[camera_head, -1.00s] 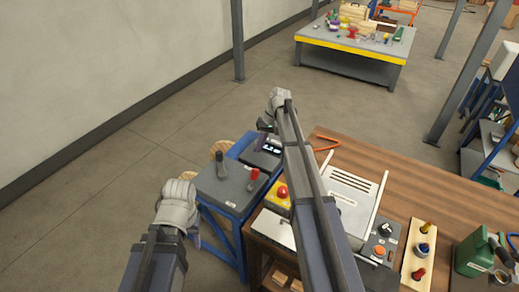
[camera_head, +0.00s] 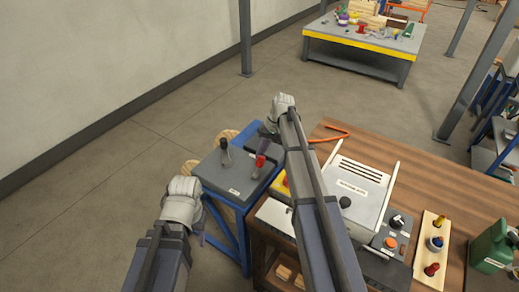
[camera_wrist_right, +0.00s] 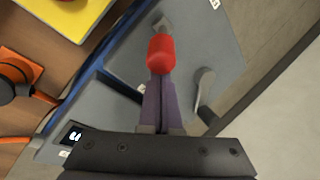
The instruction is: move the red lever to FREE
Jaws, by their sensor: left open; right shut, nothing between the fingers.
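The red-topped lever (camera_head: 260,161) stands on the dark grey panel of a blue-framed stand. In the right wrist view its red knob (camera_wrist_right: 161,54) is just beyond my fingertips, with its metal shank leading away from me. My right gripper (camera_wrist_right: 159,78) is shut and empty, its purple fingers at the near side of the knob. I cannot tell whether they touch it. In the head view my right gripper (camera_head: 266,137) is at the panel's far right side. My left gripper (camera_head: 202,237) is open and empty, left of the stand. Small panel labels are unreadable.
A dark-knobbed lever (camera_head: 224,146) stands left of the red one; it also shows in the right wrist view (camera_wrist_right: 204,82). A small display (camera_wrist_right: 72,134) sits on the panel. A wooden bench (camera_head: 400,160) with a grey box (camera_head: 357,180) adjoins on the right. Floor on the left is clear.

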